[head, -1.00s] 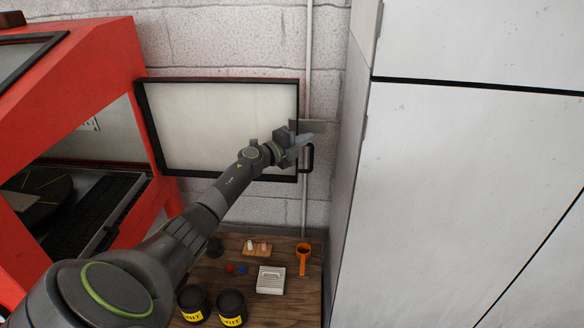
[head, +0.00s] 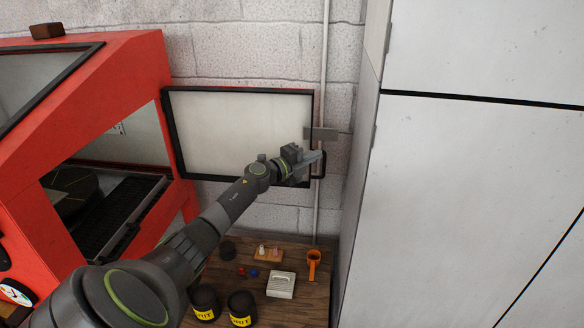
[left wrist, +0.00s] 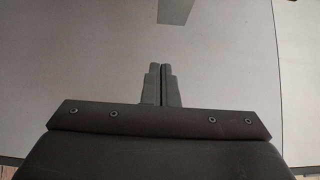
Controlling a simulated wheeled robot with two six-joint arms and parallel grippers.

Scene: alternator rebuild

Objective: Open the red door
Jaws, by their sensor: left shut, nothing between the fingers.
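The red cabinet (head: 112,72) stands at the left, with its side opening uncovered. Its door (head: 240,130), a pale panel in a black frame, stands swung out from the cabinet in front of the block wall. A dark handle (head: 319,166) is at the door's right edge. My left gripper (head: 320,157) is at that right edge, close to the handle; I cannot tell whether it touches. Its fingers are together and empty, as the left wrist view (left wrist: 162,72) also shows, against a plain pale surface. My right gripper is out of view.
A tall pale cabinet (head: 470,200) fills the right side. A wooden bench (head: 310,300) below holds black grit jars (head: 241,306), a pale box (head: 281,285) and an orange tool (head: 313,266). A thin pipe (head: 325,60) runs up the wall.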

